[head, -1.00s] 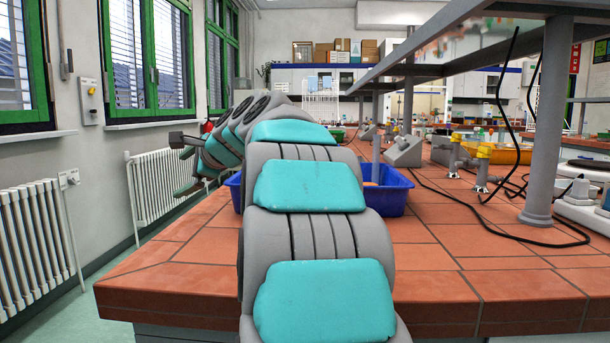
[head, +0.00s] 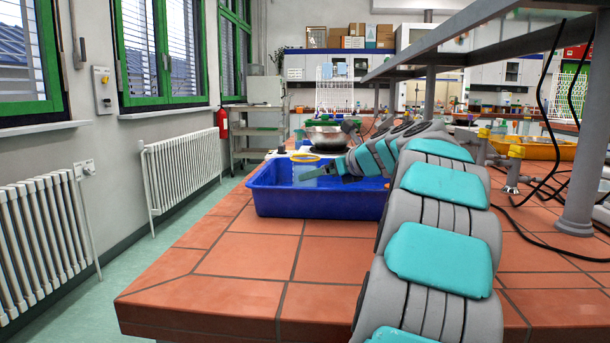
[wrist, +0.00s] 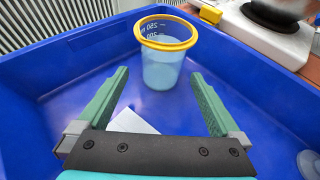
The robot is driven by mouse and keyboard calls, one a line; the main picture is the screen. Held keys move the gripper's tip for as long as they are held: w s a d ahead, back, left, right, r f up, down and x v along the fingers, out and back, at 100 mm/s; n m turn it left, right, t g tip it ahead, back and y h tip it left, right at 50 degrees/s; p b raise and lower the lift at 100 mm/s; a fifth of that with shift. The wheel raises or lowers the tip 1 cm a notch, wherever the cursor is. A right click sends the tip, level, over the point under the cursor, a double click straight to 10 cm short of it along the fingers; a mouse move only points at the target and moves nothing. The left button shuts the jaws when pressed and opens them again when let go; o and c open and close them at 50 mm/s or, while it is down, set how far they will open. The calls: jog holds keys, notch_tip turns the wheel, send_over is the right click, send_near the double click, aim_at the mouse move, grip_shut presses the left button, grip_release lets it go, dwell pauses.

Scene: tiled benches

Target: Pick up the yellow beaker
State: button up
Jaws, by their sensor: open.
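The yellow beaker is a clear cup with a yellow rim and volume marks. In the wrist view the beaker (wrist: 163,66) stands upright inside the blue tub, ahead of my gripper. In the head view only the yellow rim of the beaker (head: 305,158) shows clearly above the tub. My gripper (wrist: 157,82) is open and empty, its two green fingers spread low in the tub with the beaker just beyond the tips, roughly between them. My gripper also shows in the head view (head: 322,172), at the left end of my arm. The blue tub (head: 310,203) sits on the tiled bench.
A white paper-like piece (wrist: 132,122) lies on the tub floor between the fingers. A metal bowl (head: 327,137) on a white device stands behind the tub. A shelf post (head: 577,130) and black cables are on the right. The front left tiles are clear.

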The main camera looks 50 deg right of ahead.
jog(key=x, duration=0.4)
jog(key=shift+w+d+f, duration=0.15)
jog(key=shift+w+d, duration=0.05)
jog(key=shift+d, duration=0.05)
jog(key=shift+w+f, duration=0.1)
jog(key=shift+w, duration=0.45)
jog(key=shift+c, duration=0.4)
jog(key=c, duration=1.3)
